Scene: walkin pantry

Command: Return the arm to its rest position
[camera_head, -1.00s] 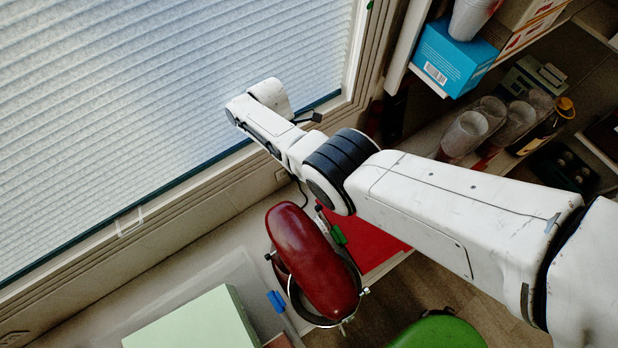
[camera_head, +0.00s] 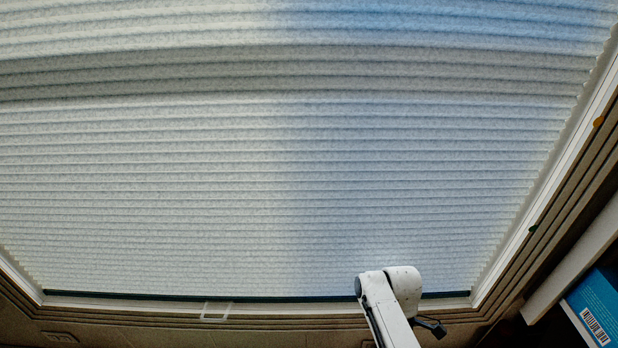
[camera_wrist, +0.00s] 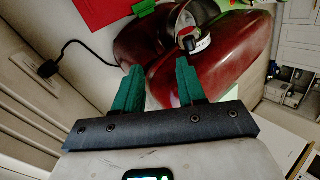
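My arm (camera_head: 388,308) shows as a white link at the bottom of the head view, in front of the window; my gripper is out of that view. In the wrist view, my gripper (camera_wrist: 160,80) has its two green fingers apart, with nothing visibly held between them. A glossy dark red object (camera_wrist: 232,50) with rounded lobes lies beyond the fingertips. The gap between it and the fingers cannot be told.
A pleated window blind (camera_head: 250,180) fills most of the head view. A blue box (camera_head: 600,305) is on a shelf at the lower right. The wrist view shows a black cable (camera_wrist: 75,45), a red flat item (camera_wrist: 105,10) and a pale surface.

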